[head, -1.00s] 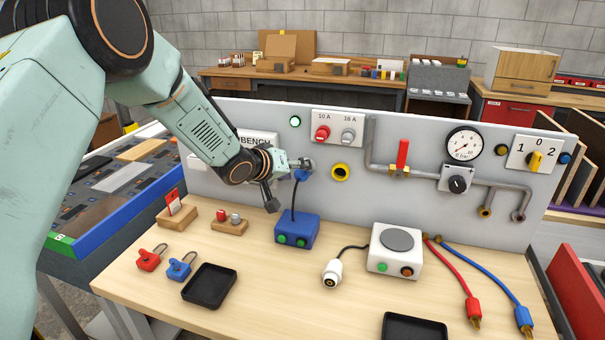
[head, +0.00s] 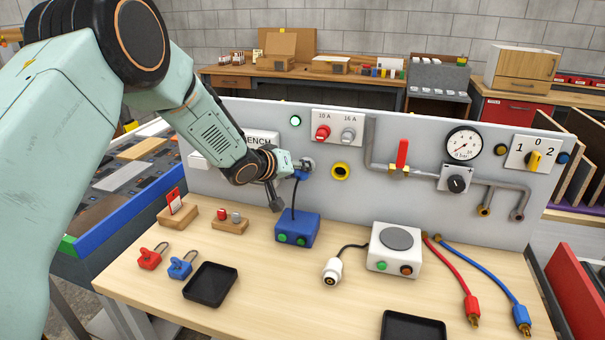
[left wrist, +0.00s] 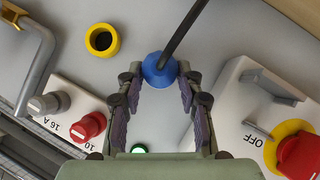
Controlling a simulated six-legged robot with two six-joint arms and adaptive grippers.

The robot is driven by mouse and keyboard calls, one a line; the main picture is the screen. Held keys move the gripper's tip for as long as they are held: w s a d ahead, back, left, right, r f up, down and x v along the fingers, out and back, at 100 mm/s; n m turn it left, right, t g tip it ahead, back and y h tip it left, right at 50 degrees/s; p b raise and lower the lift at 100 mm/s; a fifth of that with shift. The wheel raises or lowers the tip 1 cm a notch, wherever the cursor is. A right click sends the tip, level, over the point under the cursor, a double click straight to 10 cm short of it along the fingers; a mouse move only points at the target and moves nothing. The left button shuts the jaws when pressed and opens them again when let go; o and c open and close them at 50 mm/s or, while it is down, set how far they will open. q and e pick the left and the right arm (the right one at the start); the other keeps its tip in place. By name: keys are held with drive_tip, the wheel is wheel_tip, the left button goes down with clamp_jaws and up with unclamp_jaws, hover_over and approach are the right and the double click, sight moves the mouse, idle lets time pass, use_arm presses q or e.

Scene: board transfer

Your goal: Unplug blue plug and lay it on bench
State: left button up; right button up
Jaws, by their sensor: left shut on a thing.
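My left gripper (head: 294,172) is shut on the plug at the panel. In the left wrist view the blue plug (left wrist: 158,72) sits between the two fingertips (left wrist: 160,80), with the cord leading up and right. The plug hides its front end, so I cannot tell how far it sits in the socket. My right gripper is not in view.
A yellow-ringed socket (head: 340,171) is right of the plug. A black tray (head: 210,285), red padlock (head: 150,259) and blue padlock (head: 180,267) lie front left. A white plug (head: 332,272) and white box (head: 394,250) stand right of the blue box. Bare bench lies between.

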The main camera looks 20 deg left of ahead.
sight(299, 179)
use_arm(q)
drive_tip(key=shift+c, duration=1.1)
drive_tip(key=shift+s+f, duration=0.15)
drive_tip(key=shift+s, duration=0.05)
drive_tip(key=shift+s+d, duration=0.1)
drive_tip(key=shift+s, duration=0.7)
drive_tip(key=shift+s, duration=0.35)
drive_tip(key=shift+s, duration=0.45)
drive_tip(key=shift+s+d, duration=0.15)
drive_tip(key=shift+s, duration=1.6)
